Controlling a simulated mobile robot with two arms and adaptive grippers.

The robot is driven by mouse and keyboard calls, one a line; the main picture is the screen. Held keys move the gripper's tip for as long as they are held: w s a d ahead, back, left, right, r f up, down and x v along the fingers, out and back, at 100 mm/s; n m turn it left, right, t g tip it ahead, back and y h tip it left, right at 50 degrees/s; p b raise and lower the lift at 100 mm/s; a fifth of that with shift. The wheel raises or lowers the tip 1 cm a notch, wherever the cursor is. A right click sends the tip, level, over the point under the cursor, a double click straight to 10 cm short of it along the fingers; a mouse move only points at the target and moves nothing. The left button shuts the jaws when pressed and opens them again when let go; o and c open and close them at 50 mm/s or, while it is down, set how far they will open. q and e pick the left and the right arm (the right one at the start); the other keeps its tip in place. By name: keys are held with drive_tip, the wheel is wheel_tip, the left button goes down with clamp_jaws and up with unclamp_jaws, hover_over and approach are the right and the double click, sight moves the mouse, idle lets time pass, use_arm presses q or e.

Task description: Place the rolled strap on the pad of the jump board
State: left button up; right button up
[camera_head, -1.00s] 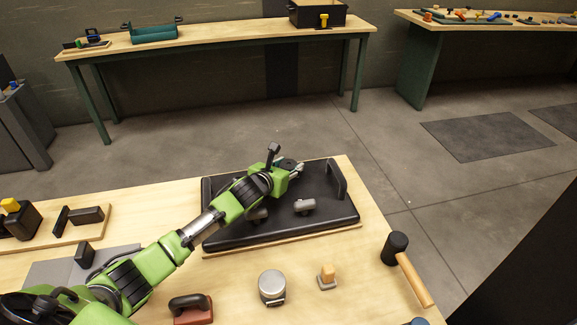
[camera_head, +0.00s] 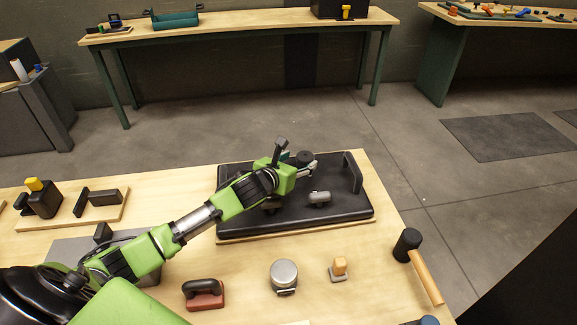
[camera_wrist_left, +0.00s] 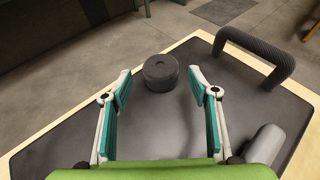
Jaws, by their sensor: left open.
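The jump board's black pad (camera_head: 340,207) lies on a wooden base at the back of the near table. A dark grey ribbed cylinder, which looks like the rolled strap (camera_wrist_left: 160,72), stands upright near the pad's far edge in the left wrist view. It also shows in the head view (camera_head: 305,157), partly hidden by the gripper. My left gripper (camera_wrist_left: 160,88) is open, with its teal-lined fingers apart on either side of the near side of the strap. A gap shows between each finger and the strap. My right gripper is not in view.
A black curved handle (camera_wrist_left: 262,58) rises at the pad's right end. A grey roller (camera_head: 319,197) sits on the pad near my gripper.

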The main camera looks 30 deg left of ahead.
use_arm(q)
drive_tip(key=v, duration=0.6)
drive_tip(key=shift+s+r, duration=0.25)
drive_tip(key=shift+s, duration=0.05)
